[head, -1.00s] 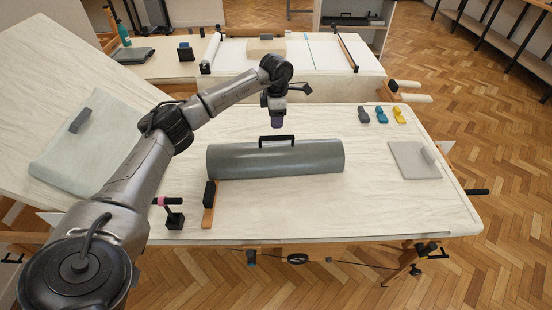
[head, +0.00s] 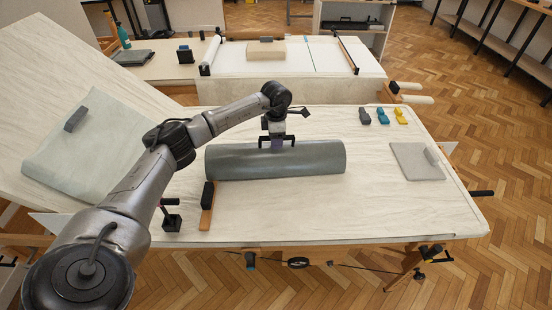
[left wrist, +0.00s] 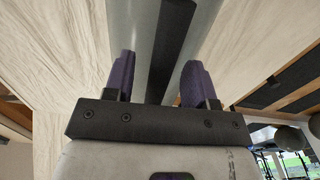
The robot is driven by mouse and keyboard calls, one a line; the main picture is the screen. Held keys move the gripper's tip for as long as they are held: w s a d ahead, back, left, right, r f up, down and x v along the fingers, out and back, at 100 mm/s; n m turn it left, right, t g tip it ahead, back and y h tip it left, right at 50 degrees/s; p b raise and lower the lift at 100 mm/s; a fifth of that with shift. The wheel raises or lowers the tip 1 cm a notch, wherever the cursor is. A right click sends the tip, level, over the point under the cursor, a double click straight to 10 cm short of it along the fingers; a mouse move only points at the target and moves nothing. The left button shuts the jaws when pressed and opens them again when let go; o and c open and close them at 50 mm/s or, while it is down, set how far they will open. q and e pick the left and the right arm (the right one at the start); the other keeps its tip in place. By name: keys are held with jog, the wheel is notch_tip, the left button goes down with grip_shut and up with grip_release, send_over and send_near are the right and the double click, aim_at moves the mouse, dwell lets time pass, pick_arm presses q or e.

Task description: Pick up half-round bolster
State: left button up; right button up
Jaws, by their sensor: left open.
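The half-round bolster (head: 320,161) is a long grey-green roll lying across the treatment table, with a black handle (head: 291,139) on top. My left gripper (head: 277,146) is right over the handle, pointing down, and partly hides it. In the left wrist view, the two purple fingers of the left gripper (left wrist: 158,82) stand apart. The black handle (left wrist: 172,45) runs between them, with the grey bolster (left wrist: 140,35) behind. I cannot tell whether either finger touches the handle. My right gripper is not in view.
A wooden piece with a black block (head: 208,195) and a small black stand (head: 171,220) sit in front of the bolster's left end. A grey pad (head: 416,162) lies at the right. Small blue and yellow items (head: 382,116) sit behind. The table's front right is clear.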

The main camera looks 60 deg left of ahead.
pick_arm(q)
jog(key=shift+c, duration=0.5)
grip_shut()
dwell(0.8)
jog(key=shift+r, duration=0.1)
